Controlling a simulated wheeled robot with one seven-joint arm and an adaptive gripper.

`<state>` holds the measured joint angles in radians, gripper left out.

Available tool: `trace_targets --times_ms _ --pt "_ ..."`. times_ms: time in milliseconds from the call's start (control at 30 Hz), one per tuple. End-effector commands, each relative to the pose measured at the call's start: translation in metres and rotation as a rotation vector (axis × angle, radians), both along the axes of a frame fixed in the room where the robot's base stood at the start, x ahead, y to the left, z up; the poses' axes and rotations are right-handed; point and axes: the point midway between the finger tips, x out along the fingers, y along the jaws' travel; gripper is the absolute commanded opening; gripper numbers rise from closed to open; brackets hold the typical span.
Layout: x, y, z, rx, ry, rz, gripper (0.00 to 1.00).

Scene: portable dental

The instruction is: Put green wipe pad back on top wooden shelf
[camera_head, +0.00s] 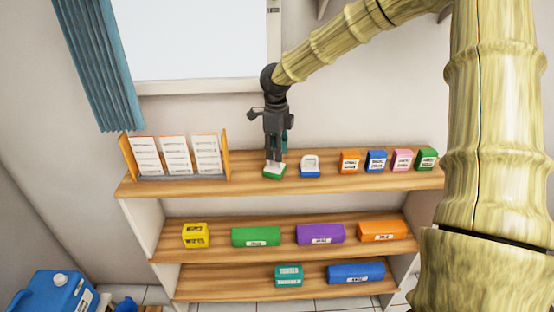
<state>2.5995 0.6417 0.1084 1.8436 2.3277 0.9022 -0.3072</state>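The green wipe pad (274,173), green with a white top, is at the top wooden shelf (225,190), left of a blue pad with a white top. It looks level and appears to rest on the board near the back half. My gripper (276,160) points straight down over the green pad, its fingertips at the pad's white top. I cannot tell whether the fingers grip the pad or only stand at it, since the gap between them is too small to read.
The blue-and-white pad (310,167) stands close to the right. Several small packs, from orange (349,161) to green (426,159), line the shelf's right end. A card rack (176,157) stands at left. Lower shelves hold coloured boxes, including a purple one (320,234). A blue jug (55,296) is lower left.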

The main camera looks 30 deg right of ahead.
Motion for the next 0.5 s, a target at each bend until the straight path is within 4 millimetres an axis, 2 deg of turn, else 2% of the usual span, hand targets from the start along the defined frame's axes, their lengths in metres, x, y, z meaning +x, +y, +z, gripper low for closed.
trace_targets --times_ms 300,500 --pt "0.001 0.0 0.055 0.002 -0.004 -0.001 0.3" --pt "0.001 0.0 0.078 0.0 -0.002 -0.001 0.3"
